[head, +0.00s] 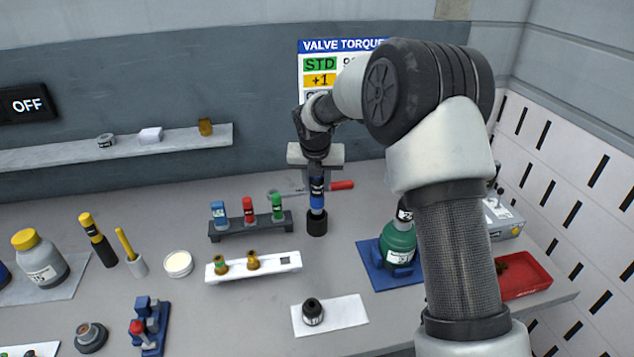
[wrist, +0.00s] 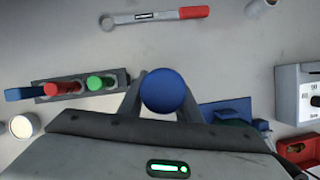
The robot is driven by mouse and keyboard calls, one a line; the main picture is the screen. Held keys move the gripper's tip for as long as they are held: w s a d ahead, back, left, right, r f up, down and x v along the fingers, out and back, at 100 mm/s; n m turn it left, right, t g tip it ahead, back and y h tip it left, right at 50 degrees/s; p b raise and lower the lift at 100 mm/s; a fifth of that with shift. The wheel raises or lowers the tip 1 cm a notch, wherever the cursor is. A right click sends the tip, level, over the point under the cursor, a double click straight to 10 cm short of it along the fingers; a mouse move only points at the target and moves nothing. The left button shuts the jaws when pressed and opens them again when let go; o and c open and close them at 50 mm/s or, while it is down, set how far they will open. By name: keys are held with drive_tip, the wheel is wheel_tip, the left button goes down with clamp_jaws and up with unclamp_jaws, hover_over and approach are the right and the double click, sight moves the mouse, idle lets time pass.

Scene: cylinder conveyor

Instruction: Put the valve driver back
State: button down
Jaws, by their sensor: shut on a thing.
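My gripper (head: 316,172) points down at the middle of the bench, shut on a blue driver with a dark label band (head: 317,196). The driver is upright; its round blue top shows between my fingers in the wrist view (wrist: 165,91). Its lower end meets a short black cylindrical piece (head: 317,223) at bench level. I cannot tell whether this piece is a holder around the driver or the driver's own end. A green cylinder (head: 398,243) with a dark top stands on a blue base to the right, partly hidden by my arm.
A dark rack (head: 252,229) with blue, red and green pieces stands left of the driver. A red-handled wrench (head: 342,185) lies behind. A white holder (head: 272,265) with brass fittings is in front. A red tray (head: 524,275) is at right. Bare bench lies around the black piece.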

sight(317, 202)
drive_tip(key=shift+f+b, duration=1.5)
drive_tip(key=shift+f, duration=1.65)
drive_tip(key=c, duration=1.2)
unclamp_jaws()
drive_tip(key=shift+s+f, duration=0.1)
drive_tip(key=shift+f, duration=0.05)
drive_tip(key=shift+r+p, duration=2.8)
drive_tip(key=shift+r, duration=0.35)
